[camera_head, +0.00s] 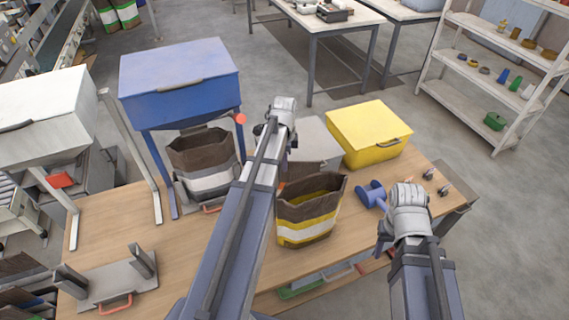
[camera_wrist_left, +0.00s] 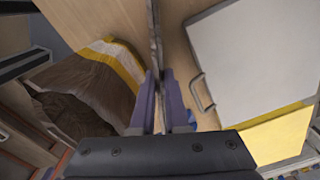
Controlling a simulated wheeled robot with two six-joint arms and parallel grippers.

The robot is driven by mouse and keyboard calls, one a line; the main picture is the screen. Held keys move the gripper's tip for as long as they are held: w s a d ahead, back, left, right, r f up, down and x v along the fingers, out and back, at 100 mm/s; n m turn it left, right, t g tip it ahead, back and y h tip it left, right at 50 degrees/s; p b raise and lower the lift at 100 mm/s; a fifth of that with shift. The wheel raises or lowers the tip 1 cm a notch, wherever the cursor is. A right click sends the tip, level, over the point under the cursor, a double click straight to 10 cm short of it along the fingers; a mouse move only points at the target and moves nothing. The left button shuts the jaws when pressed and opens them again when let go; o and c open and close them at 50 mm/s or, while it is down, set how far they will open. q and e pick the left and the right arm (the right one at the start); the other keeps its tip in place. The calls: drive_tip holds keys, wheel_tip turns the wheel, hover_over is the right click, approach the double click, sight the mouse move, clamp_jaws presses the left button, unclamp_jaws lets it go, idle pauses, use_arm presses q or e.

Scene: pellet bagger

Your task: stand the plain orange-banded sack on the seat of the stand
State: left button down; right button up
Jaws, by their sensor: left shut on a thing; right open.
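A brown open-topped sack (camera_head: 307,218) with yellow-orange and white bands stands on the wooden table, right of my left forearm; it also shows at left in the left wrist view (camera_wrist_left: 90,85). A second brown sack (camera_head: 205,165) with a white band stands below the blue hopper. A grey stand (camera_head: 118,283) with two uprights and an orange handle is at the table's left; its seat is empty. My left gripper (camera_wrist_left: 157,95) is shut on a thin grey strip (camera_wrist_left: 155,30), beside the yellow-banded sack.
The blue hopper (camera_head: 180,78) is at back left and a white box (camera_head: 45,115) is farther left. A grey-lidded bin (camera_head: 315,140) and a yellow bin (camera_head: 368,128) are at the back. A blue tool (camera_head: 372,195) lies near my right gripper. The table's left-middle is clear.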

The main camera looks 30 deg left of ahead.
use_arm(q)
drive_tip(key=c, duration=0.9)
unclamp_jaws()
drive_tip(key=shift+f, duration=0.1)
wheel_tip(320, 180, up, 12)
drive_tip(key=p, duration=1.2)
drive_tip(key=shift+r, duration=0.2)
drive_tip(key=shift+s, duration=0.1)
